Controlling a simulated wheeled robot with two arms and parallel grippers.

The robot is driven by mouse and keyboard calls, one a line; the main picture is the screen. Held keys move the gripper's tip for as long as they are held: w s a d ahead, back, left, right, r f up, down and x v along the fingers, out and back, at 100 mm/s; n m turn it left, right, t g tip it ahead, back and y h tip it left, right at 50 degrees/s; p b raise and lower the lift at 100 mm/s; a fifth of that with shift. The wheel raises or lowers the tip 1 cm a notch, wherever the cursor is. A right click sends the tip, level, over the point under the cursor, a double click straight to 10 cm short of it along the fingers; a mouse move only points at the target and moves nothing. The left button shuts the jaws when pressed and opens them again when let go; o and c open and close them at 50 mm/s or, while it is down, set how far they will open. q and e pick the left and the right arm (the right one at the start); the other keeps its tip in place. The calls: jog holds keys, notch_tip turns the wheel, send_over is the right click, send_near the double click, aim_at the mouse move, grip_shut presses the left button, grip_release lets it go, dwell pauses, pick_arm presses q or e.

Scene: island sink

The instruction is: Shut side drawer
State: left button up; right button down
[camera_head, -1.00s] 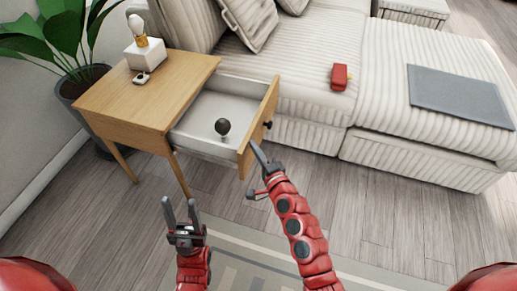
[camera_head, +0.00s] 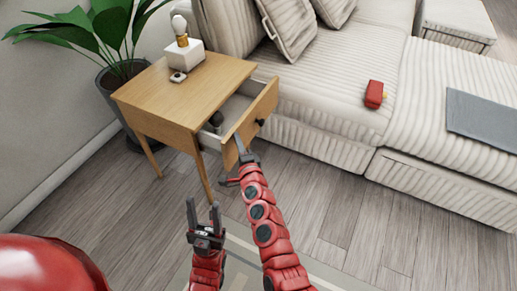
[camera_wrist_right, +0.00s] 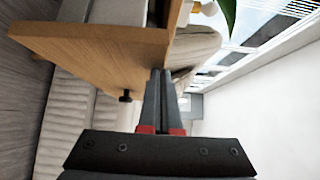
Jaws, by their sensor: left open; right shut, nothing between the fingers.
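The side drawer (camera_head: 252,121) of the wooden side table (camera_head: 190,92) is partly open, with a dark round knob on its wooden front. A dark object (camera_head: 216,120) lies inside it, partly hidden by the front. My right gripper (camera_head: 240,146) is shut and empty, its tips at the near lower end of the drawer front. In the right wrist view, the shut fingers (camera_wrist_right: 158,85) are by the end of the wooden front panel (camera_wrist_right: 100,50); I cannot tell if they touch. My left gripper (camera_head: 204,212) is open and empty, pointing up, lower and left of the right one.
A lamp with a white base (camera_head: 184,52) and a small object (camera_head: 178,77) stand on the table. A potted plant (camera_head: 105,45) is behind it. A striped sofa (camera_head: 335,75) holds a red item (camera_head: 374,94) and a grey mat (camera_head: 485,118).

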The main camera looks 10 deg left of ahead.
jog(key=a, duration=0.2)
jog(key=w+a+b, duration=0.1)
jog(key=a, duration=0.1)
jog(key=w+a, duration=0.1)
jog(key=a, duration=0.2)
jog(key=shift+w+a, duration=0.1)
jog(key=shift+w, duration=0.15)
